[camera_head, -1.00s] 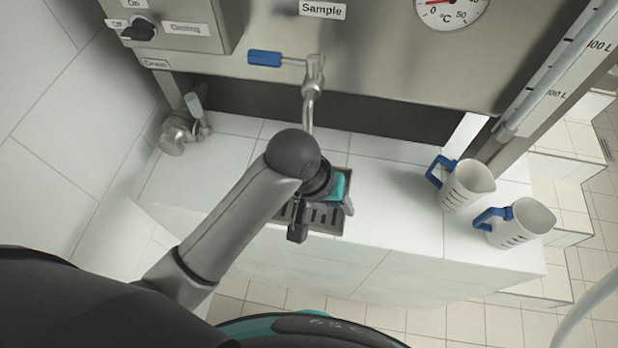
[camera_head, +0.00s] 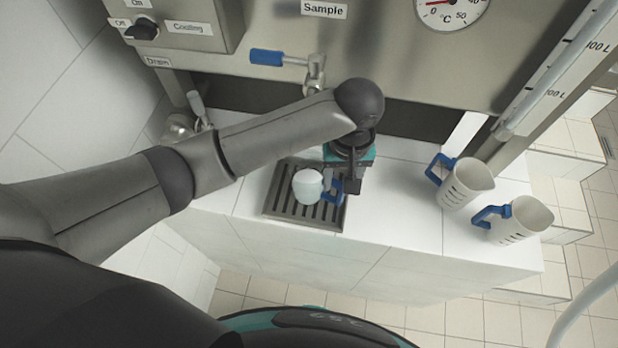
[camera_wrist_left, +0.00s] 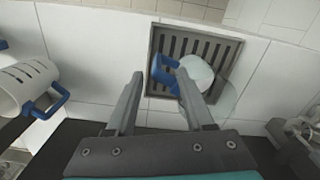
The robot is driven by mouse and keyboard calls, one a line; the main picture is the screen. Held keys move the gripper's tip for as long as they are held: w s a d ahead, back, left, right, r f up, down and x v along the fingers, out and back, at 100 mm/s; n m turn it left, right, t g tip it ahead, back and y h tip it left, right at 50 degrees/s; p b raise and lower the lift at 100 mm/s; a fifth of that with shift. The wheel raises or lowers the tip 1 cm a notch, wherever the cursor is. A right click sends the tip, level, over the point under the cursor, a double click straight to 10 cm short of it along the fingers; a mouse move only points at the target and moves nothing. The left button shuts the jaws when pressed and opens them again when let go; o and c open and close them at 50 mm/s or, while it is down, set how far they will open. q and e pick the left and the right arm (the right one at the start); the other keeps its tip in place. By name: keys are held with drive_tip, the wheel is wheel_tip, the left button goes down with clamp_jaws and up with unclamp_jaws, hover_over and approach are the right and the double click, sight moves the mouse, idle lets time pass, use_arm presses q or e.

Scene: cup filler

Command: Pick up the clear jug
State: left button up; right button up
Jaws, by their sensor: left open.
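The clear jug (camera_head: 307,187) stands on the slotted drip tray under the sample tap. It looks pale blue-white, and its blue handle points right in the head view, toward my gripper. My left gripper (camera_head: 352,182) is open and empty at the handle side of the jug, over the tray's right edge. In the left wrist view the jug (camera_wrist_left: 196,74) is near the right fingertip, and its handle shows between the two fingers of my left gripper (camera_wrist_left: 160,76). I cannot tell how far the fingers are above the handle. My right gripper is not in view.
Two white jugs with blue handles (camera_head: 466,184) (camera_head: 520,221) stand on the ledge at right. The sample tap (camera_head: 315,75) is behind my arm. A drain valve (camera_head: 182,126) is at left. The drip tray (camera_head: 275,205) sits on white tiles, clear to its right.

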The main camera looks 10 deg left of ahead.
sight(337, 201)
use_arm(q)
wheel_tip(337, 201, down, 4)
drive_tip(key=shift+f, duration=0.25)
drive_tip(key=shift+a+f+b, duration=0.15)
drive_tip(key=shift+f+b, duration=0.3)
drive_tip(key=shift+f, duration=2.15)
drive_tip(key=shift+c, duration=0.4)
clamp_jaws()
drive_tip(key=shift+w+r, duration=0.1)
